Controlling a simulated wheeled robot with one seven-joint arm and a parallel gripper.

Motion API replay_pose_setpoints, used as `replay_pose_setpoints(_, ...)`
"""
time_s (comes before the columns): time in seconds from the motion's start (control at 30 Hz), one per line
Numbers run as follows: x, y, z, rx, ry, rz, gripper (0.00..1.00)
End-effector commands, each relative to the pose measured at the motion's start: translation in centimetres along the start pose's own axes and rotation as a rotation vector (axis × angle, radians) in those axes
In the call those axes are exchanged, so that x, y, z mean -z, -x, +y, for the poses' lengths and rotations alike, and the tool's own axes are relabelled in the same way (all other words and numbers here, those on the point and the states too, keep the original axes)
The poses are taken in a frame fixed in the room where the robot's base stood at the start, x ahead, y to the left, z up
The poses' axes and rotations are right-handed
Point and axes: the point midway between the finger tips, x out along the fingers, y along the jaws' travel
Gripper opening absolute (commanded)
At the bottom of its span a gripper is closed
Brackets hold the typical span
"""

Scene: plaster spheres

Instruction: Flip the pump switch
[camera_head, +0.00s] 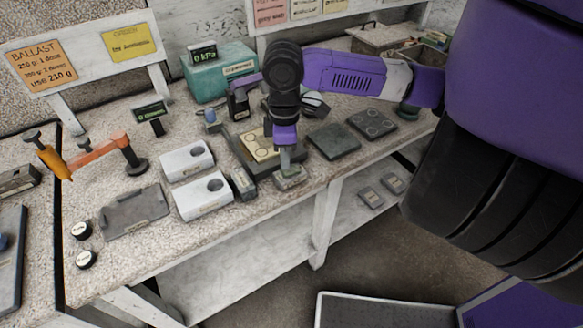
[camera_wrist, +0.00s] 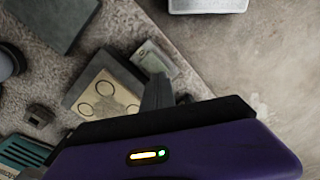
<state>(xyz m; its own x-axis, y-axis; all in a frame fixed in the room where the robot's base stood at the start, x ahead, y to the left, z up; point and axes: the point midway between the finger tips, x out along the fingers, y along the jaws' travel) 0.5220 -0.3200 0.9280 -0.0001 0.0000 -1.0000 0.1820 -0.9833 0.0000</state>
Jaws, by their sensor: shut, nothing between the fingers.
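A small grey box (camera_head: 290,178), which looks like the pump switch, sits at the bench's front edge. It also shows in the wrist view (camera_wrist: 148,54), just beyond my fingertips. I cannot make out its lever or which way it is set. My gripper (camera_head: 285,163) points down with its fingers shut and empty, directly over this box; I cannot tell whether they touch it. In the wrist view the shut fingers (camera_wrist: 157,92) overlap the box's near end. A teal unit (camera_head: 222,75) at the back carries a display (camera_head: 203,54) reading 0 kPa.
A tan plate with ring marks (camera_head: 259,145) lies behind my gripper, with dark square pads (camera_head: 334,140) to its right. Two white blocks with round hollows (camera_head: 203,195) and a small grey box (camera_head: 243,183) stand to the left. The floor in front is open.

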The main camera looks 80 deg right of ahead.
Motion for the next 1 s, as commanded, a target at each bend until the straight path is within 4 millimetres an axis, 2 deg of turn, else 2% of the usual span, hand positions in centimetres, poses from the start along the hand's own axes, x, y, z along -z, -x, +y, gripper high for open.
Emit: replay_pose_setpoints(1.0,0.0,-1.8,0.0,0.000,-0.001,-0.001,0.00)
